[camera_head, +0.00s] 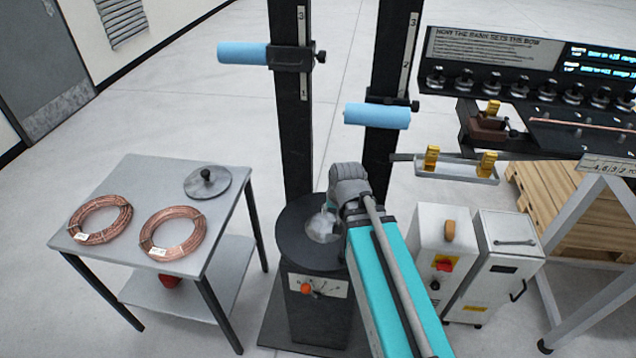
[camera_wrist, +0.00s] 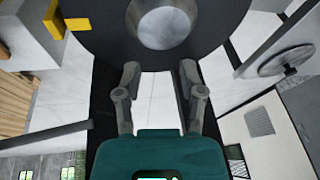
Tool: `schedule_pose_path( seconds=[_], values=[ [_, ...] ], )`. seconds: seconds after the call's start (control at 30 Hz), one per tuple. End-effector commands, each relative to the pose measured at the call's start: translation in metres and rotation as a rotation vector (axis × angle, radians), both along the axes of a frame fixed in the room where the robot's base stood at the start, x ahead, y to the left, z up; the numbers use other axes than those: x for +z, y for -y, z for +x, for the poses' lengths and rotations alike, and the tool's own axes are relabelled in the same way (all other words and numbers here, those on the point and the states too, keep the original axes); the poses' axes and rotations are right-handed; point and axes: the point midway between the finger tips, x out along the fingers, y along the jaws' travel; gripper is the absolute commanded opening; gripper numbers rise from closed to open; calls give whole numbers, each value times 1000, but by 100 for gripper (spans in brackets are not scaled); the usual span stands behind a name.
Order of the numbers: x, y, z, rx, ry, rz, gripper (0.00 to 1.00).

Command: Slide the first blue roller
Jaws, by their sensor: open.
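Two light-blue rollers sit on two black upright posts in the head view. One roller (camera_head: 242,53) is on the left post, held by a black clamp (camera_head: 292,57) near the scale mark 3 and sticking out to the left. The other roller (camera_head: 377,116) is lower, on the right post, below a clamp with a side knob (camera_head: 414,105). Nothing in view marks which roller is first. My gripper (camera_wrist: 160,72) is open and empty in the wrist view, its fingers apart near a dark round turntable. It is apart from both rollers. In the head view my arm hides the fingers.
The round black turntable (camera_head: 290,236) with a silver centre stands below the posts. A grey table (camera_head: 130,176) with two copper coils and a lidded disc is left. A bench (camera_head: 560,130) with several knobs, a small tray (camera_head: 455,172) and grey cabinets (camera_head: 510,250) stand right.

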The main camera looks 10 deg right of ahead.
Motion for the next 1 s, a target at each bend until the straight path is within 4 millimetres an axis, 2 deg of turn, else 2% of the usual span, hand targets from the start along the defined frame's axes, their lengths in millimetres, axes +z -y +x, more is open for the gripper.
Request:
schedule_pose_path(
  seconds=[0.03, 0.1, 0.2, 0.33, 0.5, 1.0],
  values=[
    [-3, 6, -15, 27, -53, -24, 51],
    [-6, 12, -32, 69, -124, -51, 51],
    [-8, 20, -52, 113, -207, -78, 51],
    [-9, 26, -68, 149, -275, -96, 51],
    [-9, 28, -74, 164, -302, -102, 51],
    [-9, 28, -73, 163, -300, -101, 51]
  ],
)
